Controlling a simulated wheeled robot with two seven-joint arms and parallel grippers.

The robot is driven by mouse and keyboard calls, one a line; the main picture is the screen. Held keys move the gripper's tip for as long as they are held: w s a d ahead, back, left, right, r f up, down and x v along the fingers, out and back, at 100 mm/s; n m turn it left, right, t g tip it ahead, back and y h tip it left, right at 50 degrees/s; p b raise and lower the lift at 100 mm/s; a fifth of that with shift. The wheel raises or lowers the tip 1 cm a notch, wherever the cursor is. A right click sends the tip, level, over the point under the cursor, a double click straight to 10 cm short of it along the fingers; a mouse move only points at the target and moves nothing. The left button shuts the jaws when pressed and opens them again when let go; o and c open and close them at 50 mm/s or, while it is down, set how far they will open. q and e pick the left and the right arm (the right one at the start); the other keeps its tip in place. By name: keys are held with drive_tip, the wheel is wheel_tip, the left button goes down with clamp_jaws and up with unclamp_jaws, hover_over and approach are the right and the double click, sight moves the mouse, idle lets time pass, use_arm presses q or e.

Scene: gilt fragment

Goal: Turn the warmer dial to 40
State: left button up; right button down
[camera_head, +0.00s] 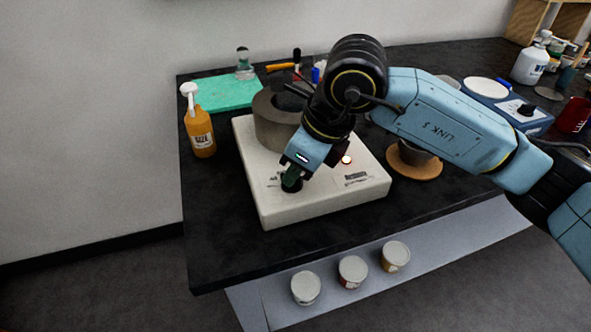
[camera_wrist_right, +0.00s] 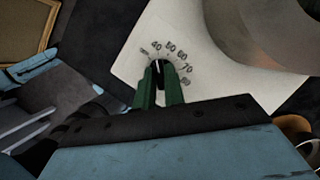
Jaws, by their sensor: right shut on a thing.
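The warmer (camera_head: 262,205) is a cream box on the black bench, with a grey round well (camera_head: 272,125) on top and a lit orange lamp (camera_head: 346,160). Its black dial (camera_head: 291,185) sits at the front left of the top face, partly hidden by my gripper. My right gripper (camera_head: 292,178) reaches down onto it. In the right wrist view its green fingers (camera_wrist_right: 159,85) are shut on the dial (camera_wrist_right: 158,65). A white mark on the dial points up, roughly towards the 40 (camera_wrist_right: 156,46); the exact alignment is hard to tell. My left gripper is out of view.
An amber pump bottle (camera_head: 200,132) stands left of the warmer, and a green mat (camera_head: 225,93) with a flask lies behind. A dark bowl on a cork mat (camera_head: 415,165) is to the right. Several lidded jars sit on a lower ledge in front.

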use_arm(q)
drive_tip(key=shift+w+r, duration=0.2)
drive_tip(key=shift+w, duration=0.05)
use_arm(e)
drive_tip(key=c, duration=1.5)
unclamp_jaws()
